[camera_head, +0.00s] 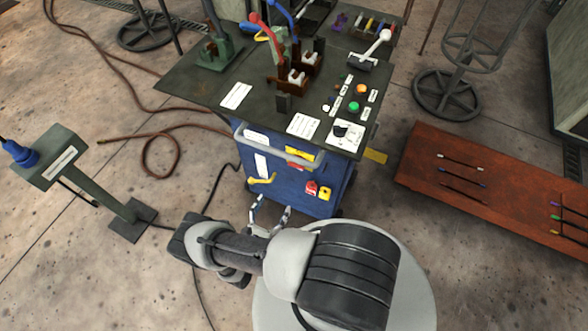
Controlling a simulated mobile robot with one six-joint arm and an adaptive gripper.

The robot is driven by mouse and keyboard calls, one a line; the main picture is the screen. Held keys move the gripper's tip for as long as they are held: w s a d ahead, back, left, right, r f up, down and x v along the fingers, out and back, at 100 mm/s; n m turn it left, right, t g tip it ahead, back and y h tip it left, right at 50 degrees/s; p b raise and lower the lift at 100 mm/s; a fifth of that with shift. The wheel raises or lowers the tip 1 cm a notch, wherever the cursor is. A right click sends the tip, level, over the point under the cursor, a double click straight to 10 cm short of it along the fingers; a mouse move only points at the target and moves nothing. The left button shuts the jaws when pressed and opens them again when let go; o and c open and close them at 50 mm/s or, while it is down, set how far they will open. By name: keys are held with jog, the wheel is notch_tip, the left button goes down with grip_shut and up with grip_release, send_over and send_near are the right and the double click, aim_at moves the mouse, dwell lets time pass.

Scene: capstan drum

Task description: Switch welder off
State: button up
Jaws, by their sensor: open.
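A blue cabinet (285,190) with a dark worktop (190,87) stands in the upper middle; I take it as the welder, but its labels are too small to read. A black rotary knob on a white plate (347,134) sits at the worktop's front right corner. A yellow handle (262,181) is on the cabinet's front at left. A red button and a yellow one (326,194) are at lower right of the front. My gripper (271,207) is open and empty, low before the cabinet's front. I cannot tell which control is the welder's switch, nor its setting.
A pedestal with a blue plug (22,154) stands at left. Cables (165,150) lie on the floor there. A rusty bench (490,195) with short coloured rods is at right. A grey handrail (280,145) runs along the cabinet's front top. Wire stands are behind.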

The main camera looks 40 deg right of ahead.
aim_at(295, 167)
jog(key=b+x, duration=0.1)
jog(key=x, duration=0.7)
jog(key=b+x, duration=0.1)
jog(key=x, duration=0.8)
jog(key=shift+d+f, duration=0.2)
jog(key=shift+d, duration=0.05)
jog(key=c, duration=1.1)
jog(key=shift+o, duration=0.2)
